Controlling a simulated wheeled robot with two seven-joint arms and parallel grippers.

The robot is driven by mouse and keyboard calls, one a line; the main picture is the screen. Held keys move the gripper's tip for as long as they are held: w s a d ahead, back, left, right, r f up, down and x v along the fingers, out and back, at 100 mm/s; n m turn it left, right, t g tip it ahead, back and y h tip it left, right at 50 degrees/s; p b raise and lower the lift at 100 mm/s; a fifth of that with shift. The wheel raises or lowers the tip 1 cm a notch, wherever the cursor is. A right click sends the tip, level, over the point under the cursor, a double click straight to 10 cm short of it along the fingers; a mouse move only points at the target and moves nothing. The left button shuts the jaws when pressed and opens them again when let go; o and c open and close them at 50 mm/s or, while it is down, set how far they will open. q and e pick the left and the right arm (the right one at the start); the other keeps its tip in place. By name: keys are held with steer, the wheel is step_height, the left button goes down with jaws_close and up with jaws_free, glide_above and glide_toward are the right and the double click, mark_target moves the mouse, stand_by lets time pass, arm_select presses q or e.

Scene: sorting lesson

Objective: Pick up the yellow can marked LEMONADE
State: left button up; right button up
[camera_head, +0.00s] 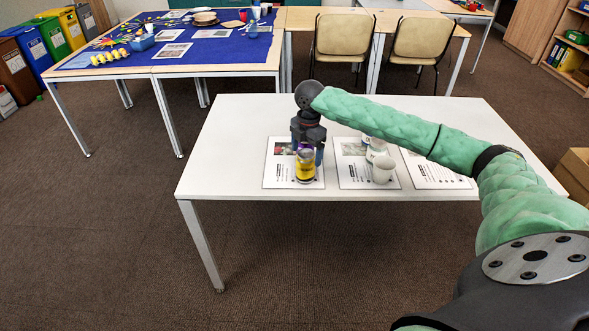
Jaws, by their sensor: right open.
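The yellow can (305,166) stands upright on a printed sheet (281,175) near the front edge of the white table. Its label is too small to read. My right gripper (308,142) points down just above and behind the can, open. It partly hides what stands behind the can; a blue object (320,157) shows beside the can's right side. I cannot tell whether the fingers touch either one. My left gripper is out of view.
White cups (383,169) stand on a middle sheet, partly under my right arm. A third sheet (436,172) lies to the right. The white table's left part (225,150) is clear. A blue-covered table (215,50), chairs (343,36) and bins (27,43) stand farther back.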

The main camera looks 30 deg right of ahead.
mark_target(306, 166)
steer(key=shift+w+d+r, duration=0.1)
steer(key=shift+d+r, duration=0.2)
steer(key=shift+d, duration=0.15)
step_height(306, 166, down, 2)
steer(key=shift+f, duration=0.1)
steer(key=f, duration=0.1)
steer(key=f+p, duration=0.1)
steer(key=f, duration=0.2)
steer(key=shift+w+a+f+p, duration=0.1)
steer(key=shift+a+f+p, duration=0.1)
steer(key=shift+a+p, duration=0.15)
steer(key=shift+f, duration=0.45)
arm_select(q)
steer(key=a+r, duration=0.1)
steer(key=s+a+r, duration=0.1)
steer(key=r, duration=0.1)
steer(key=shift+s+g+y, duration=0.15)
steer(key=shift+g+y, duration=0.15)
arm_select(e)
steer(key=c, duration=1.1)
